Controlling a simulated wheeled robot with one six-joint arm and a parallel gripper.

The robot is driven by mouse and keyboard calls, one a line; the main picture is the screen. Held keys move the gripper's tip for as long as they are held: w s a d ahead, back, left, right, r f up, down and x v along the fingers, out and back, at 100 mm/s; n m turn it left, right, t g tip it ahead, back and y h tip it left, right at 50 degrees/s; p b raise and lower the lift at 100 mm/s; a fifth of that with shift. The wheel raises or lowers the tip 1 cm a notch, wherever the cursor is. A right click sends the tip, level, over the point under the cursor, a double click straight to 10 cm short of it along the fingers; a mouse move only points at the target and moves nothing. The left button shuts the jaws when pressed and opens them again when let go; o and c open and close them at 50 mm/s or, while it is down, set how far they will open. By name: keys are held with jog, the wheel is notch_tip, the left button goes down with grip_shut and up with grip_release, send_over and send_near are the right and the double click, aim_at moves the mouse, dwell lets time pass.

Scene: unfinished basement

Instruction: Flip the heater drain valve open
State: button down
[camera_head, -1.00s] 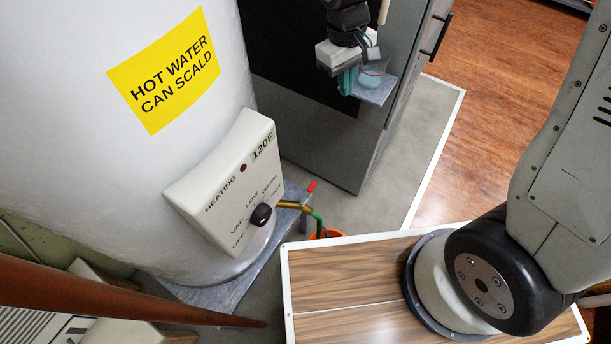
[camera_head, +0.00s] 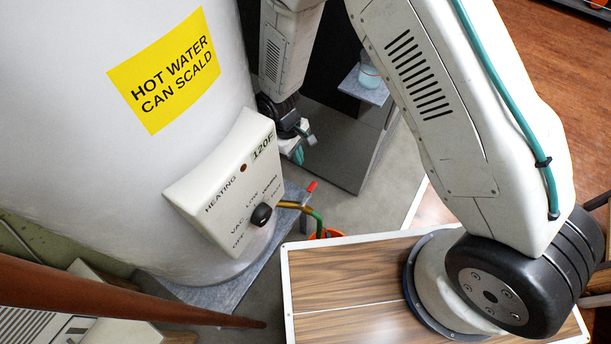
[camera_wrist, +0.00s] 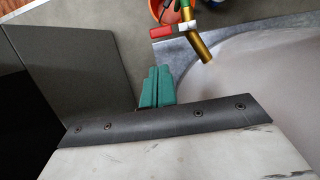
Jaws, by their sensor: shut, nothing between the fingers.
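The drain valve sits low on the heater (camera_head: 205,275), with a brass pipe (camera_head: 290,205) and a red-tipped lever (camera_head: 311,187) that stands across the pipe. A green hose (camera_head: 318,216) runs from the valve down to an orange bucket (camera_head: 327,234). The wrist view also shows the red lever (camera_wrist: 161,30) and the brass pipe (camera_wrist: 199,45), beyond my fingertips. My gripper (camera_head: 299,157) hangs above and behind the valve, beside the heater's control box (camera_head: 225,185). Its teal fingers (camera_wrist: 157,72) are together, empty and apart from the lever.
A dark grey cabinet (camera_head: 340,150) stands behind my gripper, with a small shelf (camera_head: 366,88) holding a glass. A wood-topped surface (camera_head: 340,270) lies in front. A rust-brown pipe (camera_head: 130,295) crosses the lower left. Grey floor around the bucket is partly clear.

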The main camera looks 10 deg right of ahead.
aim_at(308, 194)
jog(key=shift+f, duration=0.1)
jog(key=x, duration=0.9)
jog(key=shift+f, duration=0.4)
jog(key=shift+s+d, duration=0.1)
jog(key=shift+d, duration=0.1)
jog(key=shift+d+m, duration=0.15)
jog(key=shift+m, duration=0.25)
